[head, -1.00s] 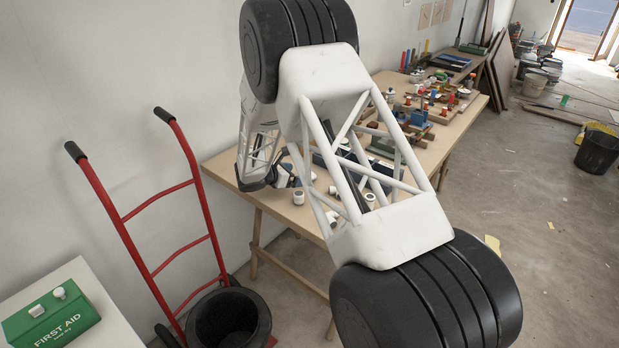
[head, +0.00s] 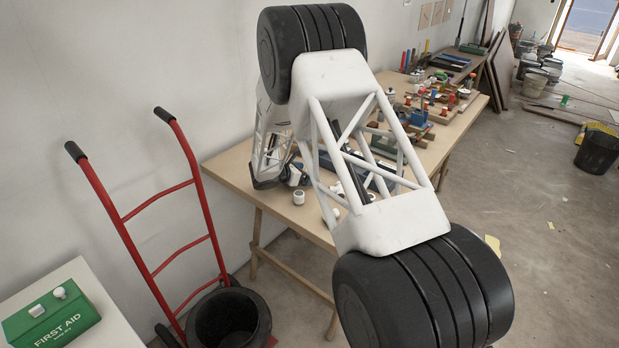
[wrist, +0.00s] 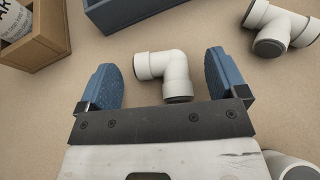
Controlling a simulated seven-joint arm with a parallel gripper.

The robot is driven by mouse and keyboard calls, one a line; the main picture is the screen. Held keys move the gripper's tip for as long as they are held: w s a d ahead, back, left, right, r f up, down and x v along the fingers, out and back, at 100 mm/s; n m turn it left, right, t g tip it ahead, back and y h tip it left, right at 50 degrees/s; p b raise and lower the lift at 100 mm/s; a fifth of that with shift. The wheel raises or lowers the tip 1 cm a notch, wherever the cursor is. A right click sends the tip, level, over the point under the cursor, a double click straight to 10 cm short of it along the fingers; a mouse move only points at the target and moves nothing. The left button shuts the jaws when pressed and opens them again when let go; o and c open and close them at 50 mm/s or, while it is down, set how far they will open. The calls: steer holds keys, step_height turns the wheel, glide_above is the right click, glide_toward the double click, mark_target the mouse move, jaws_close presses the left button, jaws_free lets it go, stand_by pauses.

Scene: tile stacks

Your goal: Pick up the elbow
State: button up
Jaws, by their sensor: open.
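In the wrist view, a white elbow (wrist: 170,72) with dark grey end openings lies on the tan table top. One end points left and the other points toward my gripper's base. My gripper (wrist: 164,80) is open, with a blue pad on each side of the elbow. There is a gap between the elbow and both pads. I cannot tell how high the pads are above the table. In the head view my own arm hides much of the near part of the table, and I cannot make out the gripped area clearly.
In the wrist view, a white tee fitting (wrist: 277,28) lies at upper right and another white piece (wrist: 292,166) at lower right. A wooden box (wrist: 36,38) stands at upper left. A dark blue bin (wrist: 135,12) stands just beyond the elbow. A red hand truck (head: 160,235) stands left of the table.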

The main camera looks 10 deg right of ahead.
steer(key=shift+x, duration=0.8)
steer(key=c, duration=1)
steer(key=shift+r, duration=0.1)
step_height(320, 180, up, 10)
stand_by(0.6)
